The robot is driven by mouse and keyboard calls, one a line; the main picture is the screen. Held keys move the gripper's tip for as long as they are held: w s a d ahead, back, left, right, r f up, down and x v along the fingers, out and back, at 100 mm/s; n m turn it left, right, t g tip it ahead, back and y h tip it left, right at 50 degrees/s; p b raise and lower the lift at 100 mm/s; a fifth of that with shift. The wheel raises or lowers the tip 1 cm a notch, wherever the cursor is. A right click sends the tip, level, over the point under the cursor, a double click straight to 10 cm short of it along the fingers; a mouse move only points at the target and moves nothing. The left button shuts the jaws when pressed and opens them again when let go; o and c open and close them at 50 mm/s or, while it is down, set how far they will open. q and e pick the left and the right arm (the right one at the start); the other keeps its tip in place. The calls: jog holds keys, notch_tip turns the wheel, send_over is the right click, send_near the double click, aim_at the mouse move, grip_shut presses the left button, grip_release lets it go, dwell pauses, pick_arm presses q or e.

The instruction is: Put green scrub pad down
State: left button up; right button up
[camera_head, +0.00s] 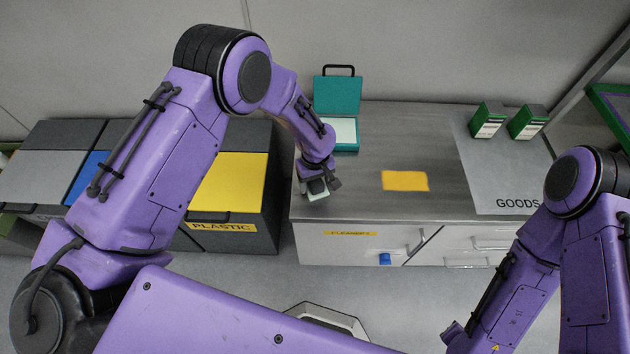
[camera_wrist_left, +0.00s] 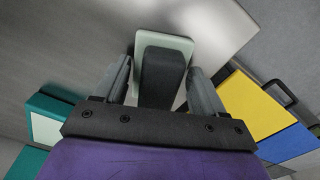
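The green scrub pad (camera_head: 316,187) is a pale green pad with a dark block on top, at the front left of the steel counter (camera_head: 377,138). It also shows in the left wrist view (camera_wrist_left: 182,45). My left gripper (camera_head: 320,184) is over it, pointing down. In the left wrist view its two fingers (camera_wrist_left: 160,80) stand either side of the dark block, with narrow gaps showing, so it looks open around it. The pad seems to rest on the counter; its underside is hidden. My right arm is at the lower right, and its gripper cannot be made out.
A teal case (camera_head: 337,95) with a raised lid stands behind the gripper. A yellow mat (camera_head: 405,181) lies to the right on the counter. Two green boxes (camera_head: 488,120) stand on the GOODS area (camera_head: 497,165). The bins, one yellow-lidded (camera_head: 232,180), are left of the counter.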

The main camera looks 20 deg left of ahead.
aim_at(315, 181)
pick_arm(q)
jog(key=shift+o, duration=1.3)
jog(key=shift+r, duration=0.1)
jog(key=shift+r, duration=0.35)
notch_tip(315, 181, up, 12)
jog(key=shift+f, duration=0.2)
